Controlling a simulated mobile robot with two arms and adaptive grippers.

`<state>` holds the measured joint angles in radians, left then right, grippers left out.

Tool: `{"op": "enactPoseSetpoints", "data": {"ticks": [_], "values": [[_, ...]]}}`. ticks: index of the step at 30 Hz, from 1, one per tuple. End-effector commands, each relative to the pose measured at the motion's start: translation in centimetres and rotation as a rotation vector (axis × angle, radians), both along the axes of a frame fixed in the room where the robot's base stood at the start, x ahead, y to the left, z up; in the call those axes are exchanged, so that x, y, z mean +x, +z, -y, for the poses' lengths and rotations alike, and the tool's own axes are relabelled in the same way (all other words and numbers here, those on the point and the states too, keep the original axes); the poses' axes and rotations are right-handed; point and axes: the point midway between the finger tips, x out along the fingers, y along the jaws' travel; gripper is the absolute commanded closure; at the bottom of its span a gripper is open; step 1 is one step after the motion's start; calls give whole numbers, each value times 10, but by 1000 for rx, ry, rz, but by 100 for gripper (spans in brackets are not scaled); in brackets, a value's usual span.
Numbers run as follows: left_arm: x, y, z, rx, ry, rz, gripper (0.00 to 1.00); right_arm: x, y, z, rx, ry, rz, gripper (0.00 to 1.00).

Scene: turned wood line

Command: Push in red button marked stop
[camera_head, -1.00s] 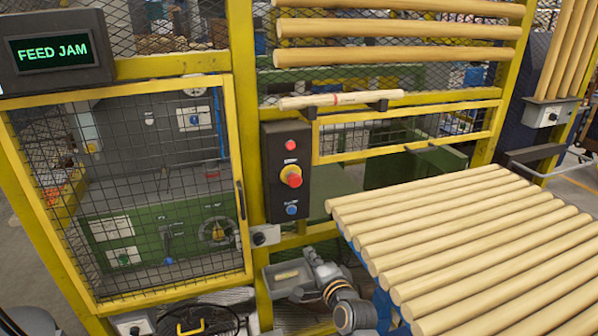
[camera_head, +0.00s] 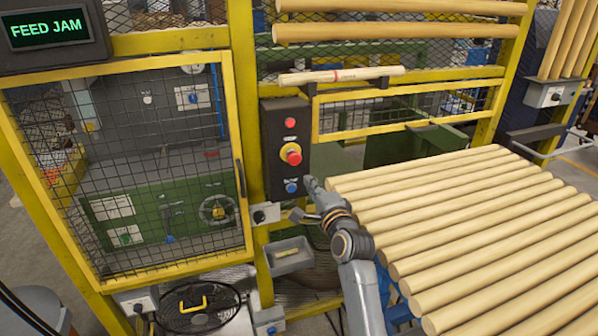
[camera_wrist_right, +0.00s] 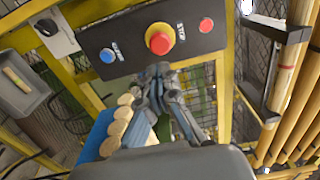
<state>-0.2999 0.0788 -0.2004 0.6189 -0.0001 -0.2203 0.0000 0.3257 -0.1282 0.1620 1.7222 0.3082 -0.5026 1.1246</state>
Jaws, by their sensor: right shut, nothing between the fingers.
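A black control box (camera_head: 272,165) on a yellow post carries a flat red button (camera_head: 290,123) at the top. Below it is a red mushroom button (camera_head: 292,155) on a yellow collar, then a blue button (camera_head: 291,187). The wrist view shows the red mushroom button (camera_wrist_right: 160,42) and the flat red button (camera_wrist_right: 206,25). My right gripper (camera_head: 311,182) is shut and empty, near the box's lower right edge. In the wrist view its fingertips (camera_wrist_right: 156,70) appear just below the mushroom button.
Light wooden rods (camera_head: 450,215) lie in a row right of my right arm. A small grey tray (camera_head: 290,257) hangs below the box. A mesh door (camera_head: 240,130) with a yellow frame stands left. A display (camera_head: 48,28) reads FEED JAM.

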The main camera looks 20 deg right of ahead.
Motion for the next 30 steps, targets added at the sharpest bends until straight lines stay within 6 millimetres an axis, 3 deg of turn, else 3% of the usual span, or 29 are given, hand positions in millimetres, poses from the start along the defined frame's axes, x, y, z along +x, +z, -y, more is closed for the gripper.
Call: {"op": "enactPoseSetpoints", "data": {"ticks": [1,9,15,30], "values": [[0,-12,0,0,0,0,60,11,-4,0,1,1,3,100],[0,-42,0,0,0,0,60,59,-4,-2,0,0,2,100],[0,-60,0,0,0,0,60,84,-4,-3,0,0,0,100],[1,-65,0,1,0,1,60,94,0,-3,0,-1,0,100]]}}
